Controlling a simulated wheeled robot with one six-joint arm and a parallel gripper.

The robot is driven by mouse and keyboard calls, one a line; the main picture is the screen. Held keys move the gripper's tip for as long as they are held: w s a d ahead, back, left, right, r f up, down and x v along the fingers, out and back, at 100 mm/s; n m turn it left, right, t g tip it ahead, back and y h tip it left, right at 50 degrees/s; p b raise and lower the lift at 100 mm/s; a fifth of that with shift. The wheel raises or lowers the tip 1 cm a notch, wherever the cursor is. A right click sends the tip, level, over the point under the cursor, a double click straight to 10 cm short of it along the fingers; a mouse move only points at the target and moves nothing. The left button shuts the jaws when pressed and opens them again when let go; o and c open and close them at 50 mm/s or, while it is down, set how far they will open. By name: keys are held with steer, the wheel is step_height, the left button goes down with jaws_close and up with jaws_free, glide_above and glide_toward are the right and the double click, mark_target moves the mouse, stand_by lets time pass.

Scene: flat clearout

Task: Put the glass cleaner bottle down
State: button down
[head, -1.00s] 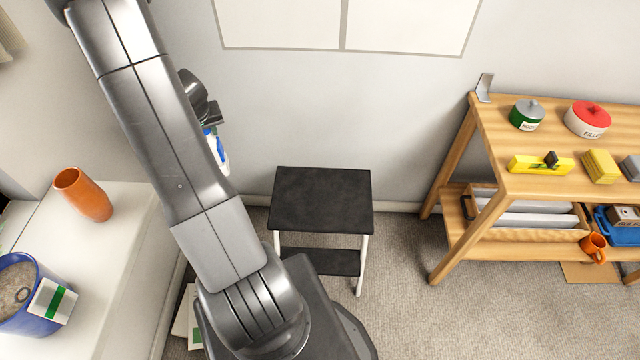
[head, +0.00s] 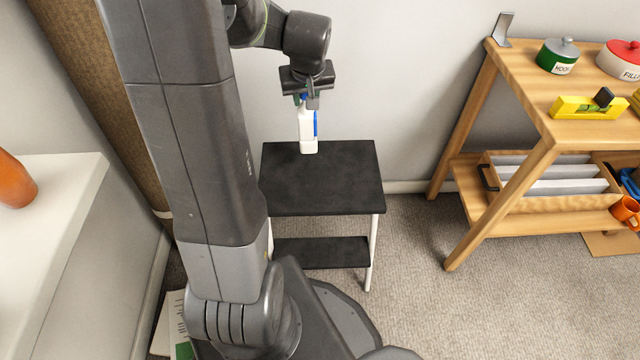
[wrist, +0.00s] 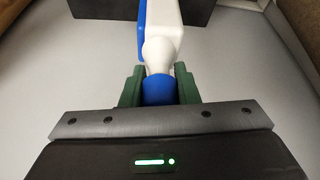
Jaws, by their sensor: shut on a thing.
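The glass cleaner bottle (head: 307,128) is white and blue and hangs upright below my gripper (head: 307,98) in the head view. My gripper is shut on the bottle's upper part. In the wrist view the bottle (wrist: 163,40) runs away from my gripper (wrist: 160,85), with its blue neck between the green fingers. In the head view the bottle's lower end shows against the back part of a black-topped step stool (head: 325,185). I cannot tell whether it touches the stool top.
The stool top is otherwise bare. A wooden shelf unit (head: 520,200) stands to the right, holding tins (head: 558,55), a yellow level (head: 590,106) and an orange mug (head: 625,210). A white ledge (head: 60,210) with an orange vase (head: 14,180) is at the left.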

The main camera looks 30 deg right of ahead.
step_height(320, 180, down, 11)
steer(key=s+d+b, duration=0.1)
steer(key=s+b, duration=0.1)
steer(key=b, duration=0.2)
steer(key=shift+s+d+b, duration=0.3)
steer(key=shift+d+b, duration=0.05)
steer(key=shift+d, duration=0.05)
steer(key=c, duration=1)
jaws_free()
steer(key=shift+o, duration=0.2)
steer(key=shift+r, duration=0.1)
steer(key=p+v, duration=0.3)
steer(key=v, duration=0.9)
steer(key=shift+w, duration=0.1)
